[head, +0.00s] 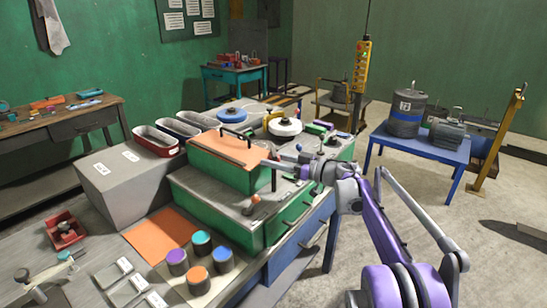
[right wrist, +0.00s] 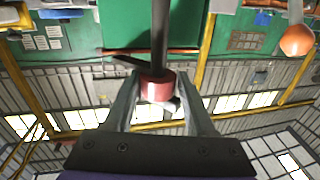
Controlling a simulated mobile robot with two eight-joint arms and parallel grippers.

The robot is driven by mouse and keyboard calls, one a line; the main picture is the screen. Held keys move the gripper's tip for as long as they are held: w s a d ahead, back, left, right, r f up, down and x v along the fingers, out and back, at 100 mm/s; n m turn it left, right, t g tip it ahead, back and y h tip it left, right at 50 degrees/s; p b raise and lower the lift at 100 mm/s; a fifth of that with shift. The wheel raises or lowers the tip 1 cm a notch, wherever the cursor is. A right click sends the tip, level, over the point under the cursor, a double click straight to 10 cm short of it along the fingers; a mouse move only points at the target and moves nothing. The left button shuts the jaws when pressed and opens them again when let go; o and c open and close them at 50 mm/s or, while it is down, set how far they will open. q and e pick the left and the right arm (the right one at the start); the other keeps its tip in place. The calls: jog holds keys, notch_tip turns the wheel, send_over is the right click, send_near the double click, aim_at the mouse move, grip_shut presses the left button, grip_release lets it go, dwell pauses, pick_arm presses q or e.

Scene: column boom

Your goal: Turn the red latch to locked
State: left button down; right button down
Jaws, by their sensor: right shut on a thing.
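My right gripper (head: 277,164) reaches in from the right, beside the green box with an orange top (head: 236,149). In the right wrist view its two grey fingers (right wrist: 158,100) are closed on a red cylindrical piece (right wrist: 155,88) at the end of a dark rod (right wrist: 160,35). The red piece sits between the fingers. In the head view a dark rod (head: 274,181) runs down from the fingertips along the box's corner; the red piece is mostly hidden there. I cannot tell the latch's locked position. My left gripper is not in view.
An orange-topped knob (head: 255,198) stands on the green cabinet just in front of the box. Several coloured-lid pots and a red fixture (head: 66,231) are on the bench at left. A blue table (head: 420,146) with a drum stands at right, with open floor before it.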

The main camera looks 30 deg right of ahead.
jog(key=shift+w+d+r+n+g+y+p, duration=0.1)
jog(key=shift+d+r+n+g+y+p, duration=0.05)
jog(key=shift+n+g+y+p, duration=0.3)
jog(key=shift+d+r+n+g+y+p, duration=0.2)
jog(key=shift+n+g+y, duration=0.25)
jog(key=shift+y, duration=0.2)
jog(key=n+g+y+p, duration=0.2)
jog(key=n+g+p, duration=0.1)
jog(key=g+p, duration=0.1)
jog(key=n+g+y+p, duration=0.3)
jog(key=g+p, duration=0.1)
jog(key=shift+w+a+r+g, duration=0.15)
jog(key=shift+r+g, duration=0.05)
jog(key=shift+g, duration=0.1)
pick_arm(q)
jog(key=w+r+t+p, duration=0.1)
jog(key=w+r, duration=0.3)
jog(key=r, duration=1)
pick_arm(e)
jog(key=shift+a+f+n+g, duration=0.1)
jog(key=shift+f+n+g, duration=0.1)
jog(key=shift+n+g, duration=0.4)
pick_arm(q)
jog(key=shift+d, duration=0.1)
